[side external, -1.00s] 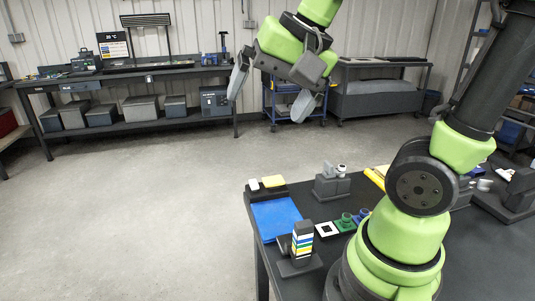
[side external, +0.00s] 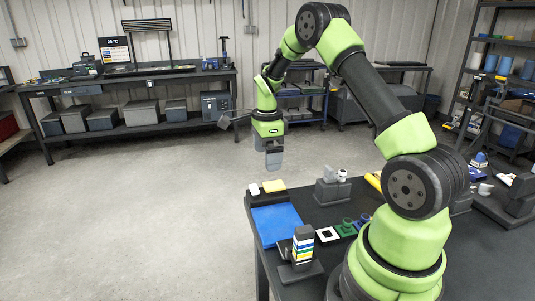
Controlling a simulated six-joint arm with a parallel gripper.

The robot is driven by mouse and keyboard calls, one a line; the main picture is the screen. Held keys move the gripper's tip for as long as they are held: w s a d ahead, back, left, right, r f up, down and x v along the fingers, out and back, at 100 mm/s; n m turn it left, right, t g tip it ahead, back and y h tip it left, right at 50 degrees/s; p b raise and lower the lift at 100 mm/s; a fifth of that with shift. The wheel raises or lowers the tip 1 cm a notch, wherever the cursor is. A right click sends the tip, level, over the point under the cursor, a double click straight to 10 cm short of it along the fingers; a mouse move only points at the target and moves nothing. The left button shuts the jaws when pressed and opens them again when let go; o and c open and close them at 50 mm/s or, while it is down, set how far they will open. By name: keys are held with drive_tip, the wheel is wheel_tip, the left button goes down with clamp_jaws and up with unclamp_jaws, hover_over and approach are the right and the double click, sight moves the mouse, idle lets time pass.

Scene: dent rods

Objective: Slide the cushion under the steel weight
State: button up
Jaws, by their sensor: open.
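My gripper (side external: 273,160) hangs with its fingers downward, above the far left end of the dark table, apart from everything on it. It is open and looks empty; the fingers overlap in this view. I cannot tell surely which thing is the cushion or the steel weight. A flat blue pad (side external: 277,223) lies at the table's left edge. A yellow piece (side external: 273,185) and a small white piece (side external: 254,188) lie on a dark base behind it. A grey metal-looking piece (side external: 328,174) stands on a dark block to the right, beside a small white round part (side external: 342,174).
A striped stack (side external: 303,247) in a dark stand is at the front left of the table (side external: 480,262). A white square frame (side external: 327,235), a green ring piece (side external: 346,228) and a blue ring piece (side external: 363,221) sit by my base. Air around my gripper is clear.

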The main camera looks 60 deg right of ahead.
sight(268, 186)
drive_tip(key=shift+d+f, duration=0.15)
drive_tip(key=shift+f, duration=0.1)
wheel_tip(268, 186, down, 10)
drive_tip(key=shift+r, duration=0.1)
idle(0.6)
drive_tip(key=c, duration=1.2)
drive_tip(key=shift+s+a, duration=1.65)
